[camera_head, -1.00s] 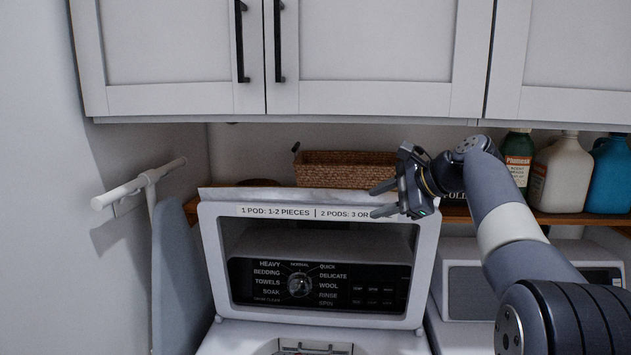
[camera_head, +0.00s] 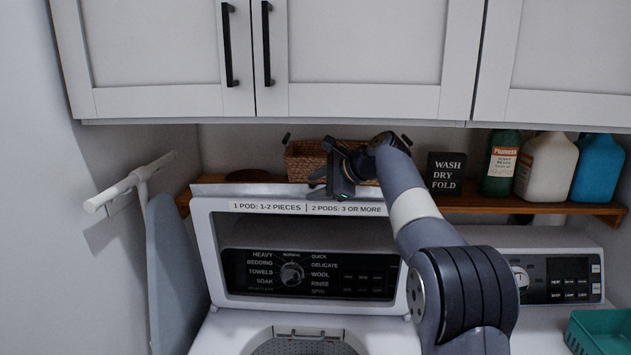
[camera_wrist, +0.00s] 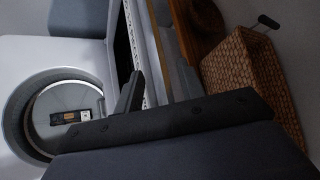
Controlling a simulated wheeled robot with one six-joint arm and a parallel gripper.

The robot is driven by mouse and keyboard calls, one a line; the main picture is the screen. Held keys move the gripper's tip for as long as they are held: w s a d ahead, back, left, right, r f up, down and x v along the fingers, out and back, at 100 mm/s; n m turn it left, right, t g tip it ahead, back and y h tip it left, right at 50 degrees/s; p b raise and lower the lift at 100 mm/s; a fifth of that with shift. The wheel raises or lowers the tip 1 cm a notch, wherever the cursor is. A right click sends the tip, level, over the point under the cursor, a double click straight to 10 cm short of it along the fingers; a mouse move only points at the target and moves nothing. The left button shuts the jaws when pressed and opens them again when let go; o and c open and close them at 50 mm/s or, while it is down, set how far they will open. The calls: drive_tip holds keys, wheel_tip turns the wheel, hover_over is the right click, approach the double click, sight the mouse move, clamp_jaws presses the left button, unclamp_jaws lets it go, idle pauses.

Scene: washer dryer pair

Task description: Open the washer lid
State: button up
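The washer lid (camera_head: 208,250) is a white frame with a window, and it stands raised, nearly upright, at the back of the washer. A label about pods runs along its top, and the washer's control panel (camera_head: 300,273) shows through the window. Below it the washer's round tub opening (camera_head: 300,346) is uncovered. The wrist view also shows the tub (camera_wrist: 62,112) at the left. My gripper (camera_head: 316,182) is at the lid's top edge, near its middle. Its fingers look apart and hold nothing visible. I cannot tell whether it touches the lid.
A wooden shelf (camera_head: 470,203) behind holds a wicker basket (camera_head: 302,160), a small black sign (camera_head: 446,172) and several bottles. White cabinets (camera_head: 360,50) hang above. An ironing board (camera_head: 172,270) stands at the left. The dryer (camera_head: 530,235) with a green basket (camera_head: 600,330) is at the right.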

drive_tip(key=shift+w+a+f, duration=0.1)
drive_tip(key=shift+a+f, duration=0.05)
drive_tip(key=shift+a, duration=0.05)
drive_tip(key=shift+c, duration=0.6)
clamp_jaws()
